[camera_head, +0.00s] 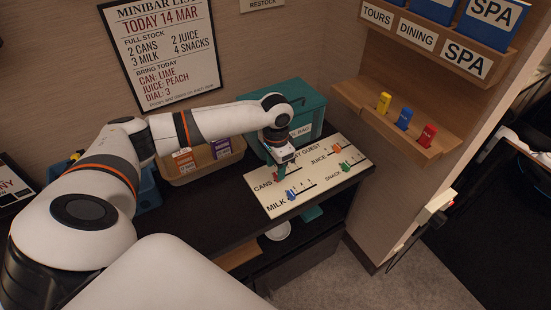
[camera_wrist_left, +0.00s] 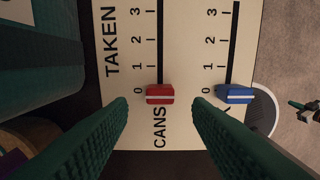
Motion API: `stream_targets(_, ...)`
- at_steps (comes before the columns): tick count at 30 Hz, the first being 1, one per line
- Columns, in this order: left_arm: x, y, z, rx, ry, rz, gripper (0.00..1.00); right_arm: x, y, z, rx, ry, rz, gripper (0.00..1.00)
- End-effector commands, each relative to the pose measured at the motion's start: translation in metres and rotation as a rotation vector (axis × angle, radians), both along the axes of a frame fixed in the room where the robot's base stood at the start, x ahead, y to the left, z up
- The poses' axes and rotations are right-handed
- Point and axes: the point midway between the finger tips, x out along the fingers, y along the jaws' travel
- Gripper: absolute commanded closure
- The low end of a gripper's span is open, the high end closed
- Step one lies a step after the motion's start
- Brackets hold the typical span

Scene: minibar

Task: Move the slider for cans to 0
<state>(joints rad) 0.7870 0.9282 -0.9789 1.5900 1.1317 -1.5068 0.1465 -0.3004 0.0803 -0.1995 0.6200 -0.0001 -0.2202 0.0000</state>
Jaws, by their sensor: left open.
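The cans slider is a red knob with a pale line (camera_wrist_left: 160,94) in the left wrist view. It sits at the 0 mark of its slot on the cream board (camera_head: 355,165). My left gripper (camera_wrist_left: 161,101) is open, with one green finger on each side of the red knob and a gap at both sides. In the head view my left gripper (camera_head: 281,168) is over the board's cans corner and mostly hides the knob. A small green-tipped thing (camera_wrist_left: 305,108) at the wrist view's right edge seems to be my right gripper, too small to read.
The blue milk slider (camera_wrist_left: 234,94) is close beside the right finger; it also shows in the head view (camera_head: 291,195). A teal box (camera_head: 305,105) stands behind the board. A tan tray (camera_head: 205,165) with boxes is to the left. A wooden shelf (camera_head: 395,120) is at right.

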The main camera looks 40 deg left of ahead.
Motion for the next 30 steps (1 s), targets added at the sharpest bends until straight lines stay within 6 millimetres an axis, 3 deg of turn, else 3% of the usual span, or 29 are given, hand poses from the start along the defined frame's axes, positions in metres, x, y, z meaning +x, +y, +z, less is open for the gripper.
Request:
stream_targets(6, 0.001, 0.001, 0.05, 0.001, -0.004, 0.001, 0.55, 0.0, 0.0, 0.002, 0.0, 0.0, 0.0, 1.0)
stream_targets(12, 0.0, 0.001, 0.081, 0.0, -0.002, 0.001, 0.55, 0.0, 0.0, 0.003, 0.0, 0.0, 0.001, 1.0)
stream_targets(18, -0.001, 0.001, 0.092, 0.0, 0.001, 0.002, 0.55, 0.0, 0.0, 0.003, 0.0, -0.001, 0.001, 1.0)
stream_targets(30, -0.001, 0.001, 0.092, 0.0, 0.001, 0.002, 0.55, 0.0, 0.0, 0.003, 0.0, -0.001, 0.001, 1.0)
